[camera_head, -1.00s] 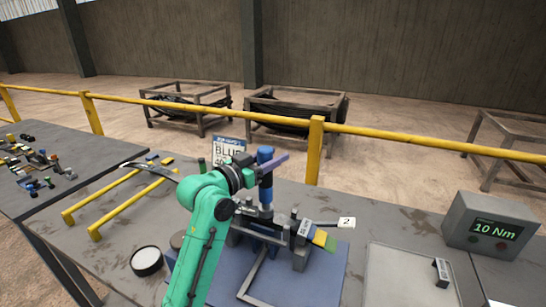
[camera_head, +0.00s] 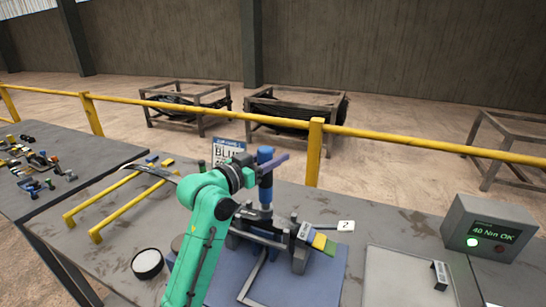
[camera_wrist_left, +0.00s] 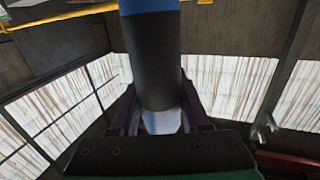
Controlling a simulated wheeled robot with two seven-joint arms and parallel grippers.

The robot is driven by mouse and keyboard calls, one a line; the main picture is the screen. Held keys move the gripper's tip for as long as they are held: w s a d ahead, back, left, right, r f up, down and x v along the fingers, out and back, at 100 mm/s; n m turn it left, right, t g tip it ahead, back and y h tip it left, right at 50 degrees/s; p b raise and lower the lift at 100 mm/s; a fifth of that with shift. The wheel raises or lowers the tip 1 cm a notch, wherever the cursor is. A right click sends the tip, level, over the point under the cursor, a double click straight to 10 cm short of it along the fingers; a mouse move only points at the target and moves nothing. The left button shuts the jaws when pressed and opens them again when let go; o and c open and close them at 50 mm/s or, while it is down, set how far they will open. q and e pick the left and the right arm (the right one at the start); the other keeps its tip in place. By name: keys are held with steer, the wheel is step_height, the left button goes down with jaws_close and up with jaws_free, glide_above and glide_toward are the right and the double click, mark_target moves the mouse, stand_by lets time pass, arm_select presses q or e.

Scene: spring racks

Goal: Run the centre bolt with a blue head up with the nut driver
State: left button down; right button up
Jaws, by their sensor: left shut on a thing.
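The nut driver (camera_head: 266,181), with a blue top and a dark body, stands upright over the grey fixture (camera_head: 300,259) on a blue mat (camera_head: 318,287). My left gripper (camera_head: 272,164) is shut on it, its purple fingers around the upper part. In the left wrist view the driver (camera_wrist_left: 158,60) stands between the fingers (camera_wrist_left: 160,112). The centre bolt and its blue head are hidden at the driver's lower end. The torque box (camera_head: 486,230) reads "40 Nm OK" with a green lamp lit. My right gripper is not in view.
A sign (camera_head: 229,151) reading "BLUE" stands behind the driver. Yellow rails (camera_head: 130,207) and a round white-topped pot (camera_head: 147,262) lie left. A tag marked 2 (camera_head: 346,226) and a grey tray (camera_head: 400,285) are right. A yellow barrier (camera_head: 420,147) runs behind.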

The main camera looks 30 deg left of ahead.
arm_select(q)
step_height(320, 180, up, 6)
steer(key=p, duration=0.4)
steer(key=shift+s, duration=0.1)
stand_by(1.0)
